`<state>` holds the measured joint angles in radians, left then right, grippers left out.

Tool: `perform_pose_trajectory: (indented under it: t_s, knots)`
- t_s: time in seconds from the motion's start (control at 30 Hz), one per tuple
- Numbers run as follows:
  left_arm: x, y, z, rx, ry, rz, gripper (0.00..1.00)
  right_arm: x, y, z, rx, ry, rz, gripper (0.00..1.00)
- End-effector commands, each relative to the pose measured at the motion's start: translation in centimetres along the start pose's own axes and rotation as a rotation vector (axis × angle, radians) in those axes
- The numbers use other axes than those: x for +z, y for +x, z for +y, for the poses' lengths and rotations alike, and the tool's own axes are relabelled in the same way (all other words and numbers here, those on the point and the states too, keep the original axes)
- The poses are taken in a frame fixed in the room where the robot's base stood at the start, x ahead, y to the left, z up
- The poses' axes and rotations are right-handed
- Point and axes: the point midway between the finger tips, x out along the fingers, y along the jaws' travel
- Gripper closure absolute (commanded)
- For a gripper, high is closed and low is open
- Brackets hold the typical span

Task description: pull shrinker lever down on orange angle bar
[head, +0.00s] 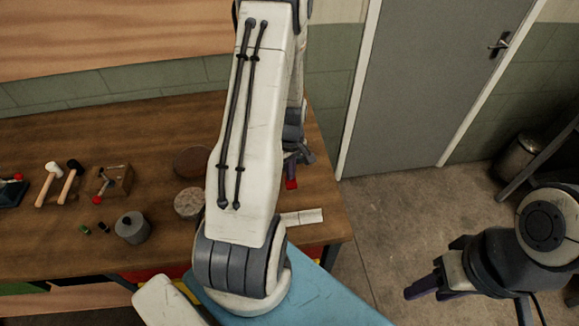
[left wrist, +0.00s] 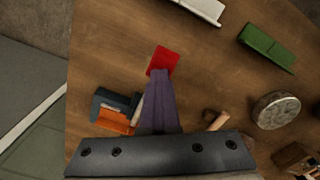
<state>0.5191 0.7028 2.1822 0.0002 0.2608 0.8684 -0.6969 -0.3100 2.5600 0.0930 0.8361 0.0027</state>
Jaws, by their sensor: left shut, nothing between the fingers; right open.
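The shrinker is the blue-grey tool (left wrist: 110,104) in the left wrist view, at the left of the fingers near the table edge. The orange angle bar (left wrist: 115,122) shows as an orange piece against it, partly hidden by my gripper body. The red grip (left wrist: 164,60), which looks like the lever's end, lies at my fingertips; it also shows in the head view (head: 291,184). My left gripper (left wrist: 160,76) is shut and empty, its purple fingers pointing at the red grip; whether they touch is unclear. My right gripper (head: 422,289) is open and empty, off the table at the right.
The wooden table (head: 60,235) carries a brown disc (head: 192,160), a grey disc (head: 188,203), a grey cylinder (head: 132,228) and mallets (head: 70,180). A white strip (head: 303,217) and a green piece (left wrist: 266,48) lie near the gripper. My left arm hides the table's middle. Floor right of it is open.

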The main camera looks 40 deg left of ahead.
Motion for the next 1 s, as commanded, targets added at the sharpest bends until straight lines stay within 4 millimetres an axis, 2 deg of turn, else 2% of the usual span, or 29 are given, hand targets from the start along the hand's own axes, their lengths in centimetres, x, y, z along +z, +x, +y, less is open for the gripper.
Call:
perform_pose_trajectory:
  t_s: [0.27,0.53,1.0]
  knots:
    - [-0.2,1.6,0.2,0.007,0.0,0.006,1.0,0.1,1.3,0.1,0.0,0.0,0.0,0.5]
    - [-0.2,1.3,0.2,0.006,0.0,0.005,1.0,0.1,1.0,0.1,0.0,0.0,0.0,0.5]
    - [0.0,-2.2,0.1,0.002,0.0,0.002,1.0,-0.1,-2.0,-0.1,0.0,-0.002,0.0,0.5]
